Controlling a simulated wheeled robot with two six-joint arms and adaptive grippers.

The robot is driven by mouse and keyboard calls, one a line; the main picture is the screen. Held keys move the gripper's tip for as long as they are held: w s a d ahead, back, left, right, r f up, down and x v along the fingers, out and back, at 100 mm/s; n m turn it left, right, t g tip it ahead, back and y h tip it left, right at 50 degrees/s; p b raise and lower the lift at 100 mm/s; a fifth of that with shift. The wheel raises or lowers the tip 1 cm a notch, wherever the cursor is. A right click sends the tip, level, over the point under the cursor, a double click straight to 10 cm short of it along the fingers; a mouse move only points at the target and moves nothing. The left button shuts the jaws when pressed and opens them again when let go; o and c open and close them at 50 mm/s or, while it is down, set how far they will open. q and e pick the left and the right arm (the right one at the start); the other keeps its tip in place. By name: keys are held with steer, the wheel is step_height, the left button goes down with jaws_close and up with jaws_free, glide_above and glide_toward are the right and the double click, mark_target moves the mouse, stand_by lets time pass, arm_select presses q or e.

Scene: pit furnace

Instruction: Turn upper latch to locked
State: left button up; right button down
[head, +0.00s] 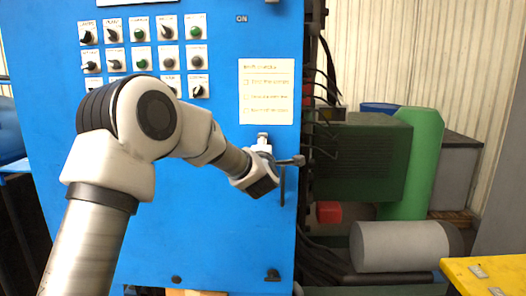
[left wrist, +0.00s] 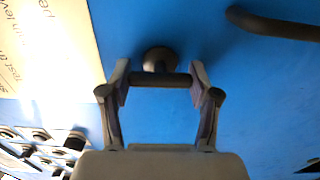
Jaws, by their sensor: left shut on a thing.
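My left gripper (head: 268,157) reaches the right side of the blue cabinet door, just below the paper sign. In the left wrist view my left gripper (left wrist: 160,78) has its two fingers at the ends of a dark bar, the upper latch (left wrist: 159,60), whose round knob-like base sits against the blue panel. The gripper is shut on the latch. In the head view the gripper and wrist hide most of the latch, so its exact angle is hard to tell there. My right gripper is in neither view.
A dark vertical handle (head: 282,187) sits just right of and below my gripper; it also shows in the left wrist view (left wrist: 272,24). A paper sign (head: 266,92) is above. Rows of knobs and buttons (head: 141,52) fill the upper left. Cables hang along the cabinet's right edge.

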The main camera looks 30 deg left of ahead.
arm_select(q)
steer(key=o, duration=1.2)
steer(key=shift+c, duration=0.2)
steer(key=v, duration=1.2)
steer(key=shift+f, duration=0.1)
